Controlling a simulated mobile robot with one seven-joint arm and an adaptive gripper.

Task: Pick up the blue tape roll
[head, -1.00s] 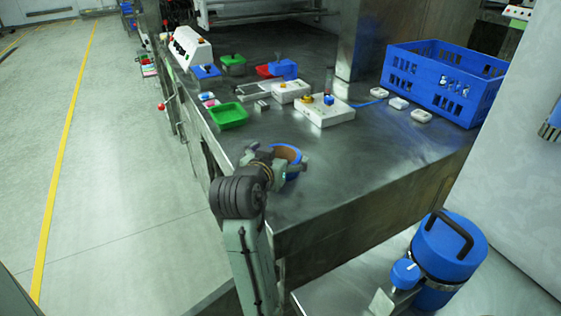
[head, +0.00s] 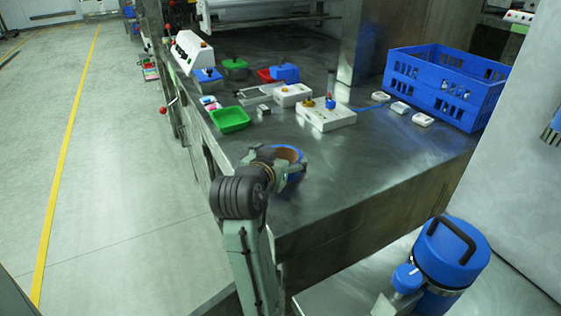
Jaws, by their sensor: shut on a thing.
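The blue tape roll (head: 290,155) has a brown inner core and sits at the near left part of the metal table (head: 350,185). My gripper (head: 277,168) is around the roll, with a finger showing at its right side, and is shut on it. My wrist and arm hide the roll's left and lower part. I cannot tell whether the roll touches the table or is slightly above it.
A green tray (head: 230,119) and a white control box (head: 326,115) stand behind the roll. A blue crate (head: 445,85) stands at the back right. A blue drum (head: 449,252) is below at the right. The tabletop right of the roll is clear.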

